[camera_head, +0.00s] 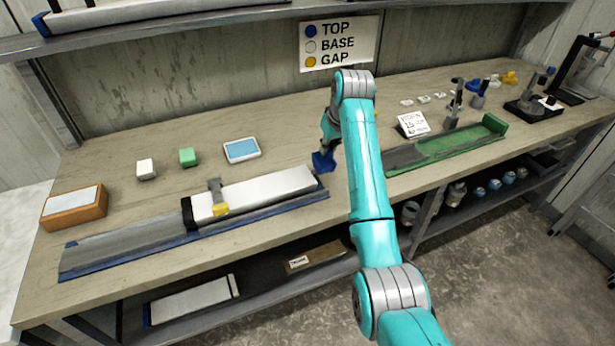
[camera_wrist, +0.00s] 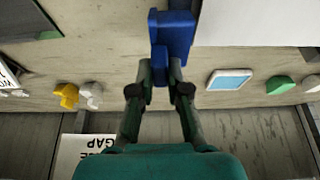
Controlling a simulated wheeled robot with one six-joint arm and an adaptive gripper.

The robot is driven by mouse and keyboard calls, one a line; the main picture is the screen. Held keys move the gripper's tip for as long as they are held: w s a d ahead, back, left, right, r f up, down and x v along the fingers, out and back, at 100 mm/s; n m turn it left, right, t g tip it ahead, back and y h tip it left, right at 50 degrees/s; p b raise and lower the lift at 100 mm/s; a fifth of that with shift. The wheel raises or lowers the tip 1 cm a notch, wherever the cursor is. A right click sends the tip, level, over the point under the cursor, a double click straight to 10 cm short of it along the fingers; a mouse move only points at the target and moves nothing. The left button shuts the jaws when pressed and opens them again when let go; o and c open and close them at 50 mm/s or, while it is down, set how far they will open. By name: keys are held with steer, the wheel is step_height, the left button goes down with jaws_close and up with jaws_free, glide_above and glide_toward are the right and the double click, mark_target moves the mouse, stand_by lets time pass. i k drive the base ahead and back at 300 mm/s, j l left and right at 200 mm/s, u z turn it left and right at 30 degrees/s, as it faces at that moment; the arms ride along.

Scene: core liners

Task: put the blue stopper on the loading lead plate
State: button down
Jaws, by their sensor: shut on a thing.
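My gripper (camera_head: 327,146) is shut on the blue stopper (camera_head: 322,163), which is held by the right end of the long white liner. In the wrist view my gripper (camera_wrist: 163,72) has its fingers on the near part of the blue stopper (camera_wrist: 172,33). Part of the stopper is hidden by the fingers. I cannot tell for sure which surface is the loading lead plate. A bare grey plate (camera_head: 125,242) with blue edges lies left of the white liner (camera_head: 262,192). Another dark grey plate (camera_head: 402,158) lies at the left end of the green tray.
A green tray (camera_head: 462,140) lies right of my arm. A blue-screened device (camera_head: 241,150), a green block (camera_head: 188,157) and a white block (camera_head: 146,169) stand behind the liner. In the wrist view, yellow (camera_wrist: 66,95) and white (camera_wrist: 91,93) pieces stand left of my gripper.

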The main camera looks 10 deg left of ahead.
mark_target(124, 241)
steer(key=k+j, duration=0.15)
steer(key=j, duration=0.2)
steer(key=k+j, duration=0.15)
steer(key=j, duration=0.2)
steer(key=k+j, duration=0.2)
steer(key=j, duration=0.2)
steer(key=k+j, duration=0.15)
steer(key=j, duration=0.2)
steer(key=k+j, duration=0.15)
steer(key=j, duration=0.2)
steer(key=k+j, duration=0.15)
steer(key=j, duration=0.2)
